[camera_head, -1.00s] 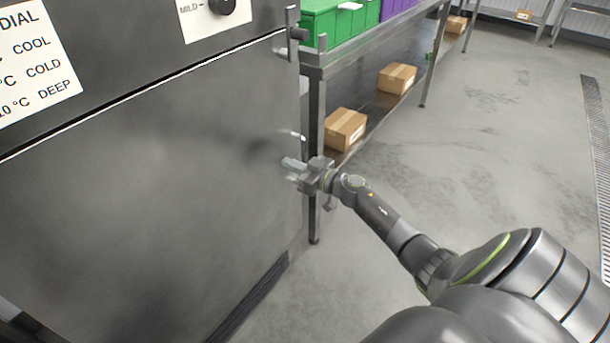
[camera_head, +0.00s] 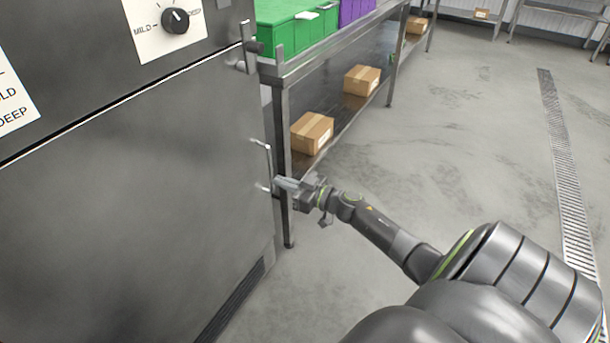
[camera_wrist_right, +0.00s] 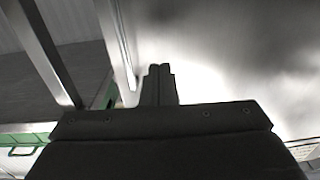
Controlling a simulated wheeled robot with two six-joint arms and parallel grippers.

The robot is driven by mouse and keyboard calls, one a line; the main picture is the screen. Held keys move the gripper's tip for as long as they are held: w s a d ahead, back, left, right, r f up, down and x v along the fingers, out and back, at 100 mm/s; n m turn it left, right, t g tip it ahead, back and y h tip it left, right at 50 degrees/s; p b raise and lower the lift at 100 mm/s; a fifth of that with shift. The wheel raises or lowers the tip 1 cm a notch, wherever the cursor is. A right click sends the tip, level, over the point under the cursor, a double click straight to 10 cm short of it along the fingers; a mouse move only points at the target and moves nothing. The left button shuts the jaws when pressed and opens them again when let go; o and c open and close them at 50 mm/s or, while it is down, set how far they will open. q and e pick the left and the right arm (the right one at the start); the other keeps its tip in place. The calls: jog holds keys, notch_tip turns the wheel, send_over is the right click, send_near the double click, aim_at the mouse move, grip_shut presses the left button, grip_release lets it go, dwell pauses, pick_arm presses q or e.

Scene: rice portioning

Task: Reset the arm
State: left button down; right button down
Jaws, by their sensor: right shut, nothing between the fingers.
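My right gripper (camera_head: 287,184) is in the middle of the head view, at the lower end of the vertical door handle (camera_head: 268,168) of the grey cabinet (camera_head: 130,190). Its fingers are shut and empty; they also show together in the right wrist view (camera_wrist_right: 159,85). The fingers overlap the handle's edge in the picture, and I cannot tell whether they touch it. The cabinet door looks closed. My left gripper is not in view.
A dial (camera_head: 175,20) sits on the cabinet's top panel. A metal shelf table (camera_head: 286,120) stands right beside the cabinet, with green boxes (camera_head: 290,30) on top and cardboard boxes (camera_head: 312,132) below. The floor to the right is clear, with a drain grate (camera_head: 566,170).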

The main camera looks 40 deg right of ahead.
jog(key=shift+v, duration=2.7)
jog(key=shift+s+f, duration=0.1)
